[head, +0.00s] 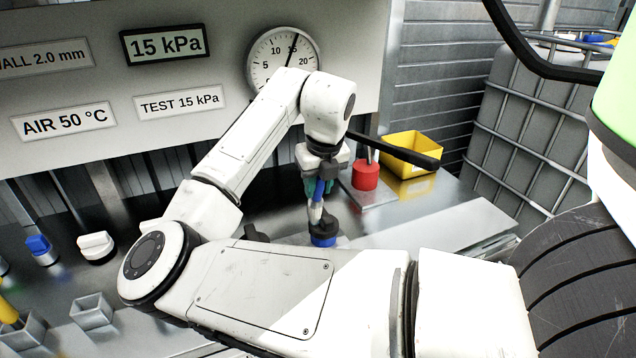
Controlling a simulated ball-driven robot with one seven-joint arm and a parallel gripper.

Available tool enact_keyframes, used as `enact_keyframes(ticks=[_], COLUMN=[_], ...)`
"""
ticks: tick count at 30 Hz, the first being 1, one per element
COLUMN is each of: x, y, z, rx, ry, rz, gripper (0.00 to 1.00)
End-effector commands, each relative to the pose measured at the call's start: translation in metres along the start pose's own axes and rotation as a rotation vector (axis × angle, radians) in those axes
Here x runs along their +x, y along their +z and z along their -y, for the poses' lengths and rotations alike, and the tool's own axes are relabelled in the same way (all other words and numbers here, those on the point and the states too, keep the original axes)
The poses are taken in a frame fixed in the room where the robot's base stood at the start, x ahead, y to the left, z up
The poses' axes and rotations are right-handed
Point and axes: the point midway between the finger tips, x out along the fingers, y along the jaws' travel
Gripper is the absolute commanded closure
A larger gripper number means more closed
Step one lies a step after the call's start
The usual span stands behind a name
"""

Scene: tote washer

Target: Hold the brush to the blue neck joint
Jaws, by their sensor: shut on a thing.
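My gripper (319,187) hangs below the white wrist, its teal fingers shut on the blue handle of the brush (319,192). The brush points down, slightly tilted, and its pale lower end is just above the dark top of the blue neck joint (323,240). Whether the brush end touches the joint I cannot tell. The blue joint sits on the metal bench, its lower part partly hidden by my forearm.
A red cylinder (366,175) stands on a grey plate right of my gripper, with a yellow bin (411,150) behind. A blue cap (38,245) and a white cap (96,245) stand at left, near a small metal box (92,312). A caged tank (530,120) stands at right.

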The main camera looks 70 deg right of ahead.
Motion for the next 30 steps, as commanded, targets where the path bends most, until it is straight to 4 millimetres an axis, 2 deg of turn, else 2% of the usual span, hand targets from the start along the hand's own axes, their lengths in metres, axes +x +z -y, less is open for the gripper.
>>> enact_keyframes(ticks=[17, 30], x=[0.016, 0.015], y=[-0.004, -0.004], z=[0.0, 0.0], rx=[0.0, 0.0], ry=[0.0, 0.0], rz=[0.0, 0.0], gripper=[1.0, 1.0])
